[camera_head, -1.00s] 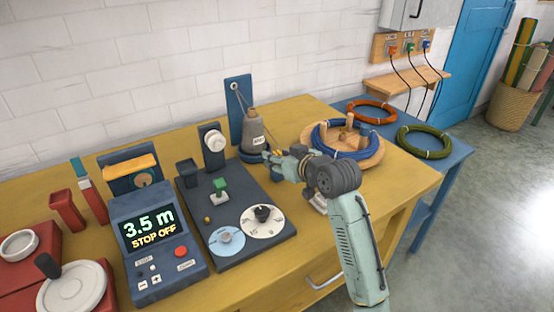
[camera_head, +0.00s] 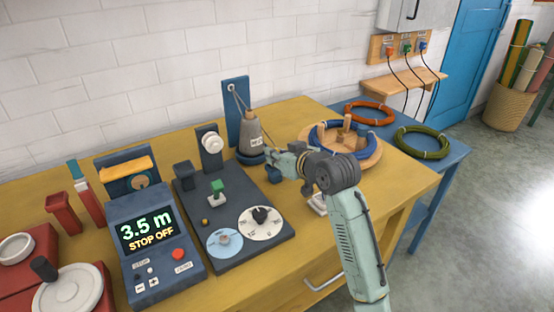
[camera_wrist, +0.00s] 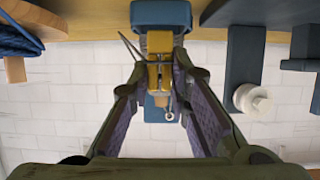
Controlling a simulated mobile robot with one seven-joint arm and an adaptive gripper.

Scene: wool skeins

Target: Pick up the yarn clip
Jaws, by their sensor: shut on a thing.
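My gripper (camera_head: 280,162) is beside the grey cone (camera_head: 250,137), to its right in the head view. In the wrist view my fingertips (camera_wrist: 158,78) are closed on a small yellow piece, which I take for the yarn clip (camera_wrist: 160,73). A blue block (camera_wrist: 160,14) is in line with it in the wrist view. In the head view a dark blue piece (camera_head: 272,175) shows just below my fingertips. The clip's yellow part is mostly hidden there by my fingers. I cannot tell whether yarn still joins it to the cone.
A tall blue board (camera_head: 236,115) with an eyelet stands behind the cone. A dark panel with dials (camera_head: 238,230) lies to the left. A wooden winder (camera_head: 371,152) with a blue skein stands to the right. Orange (camera_head: 370,112) and green (camera_head: 423,142) skeins lie on the blue table.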

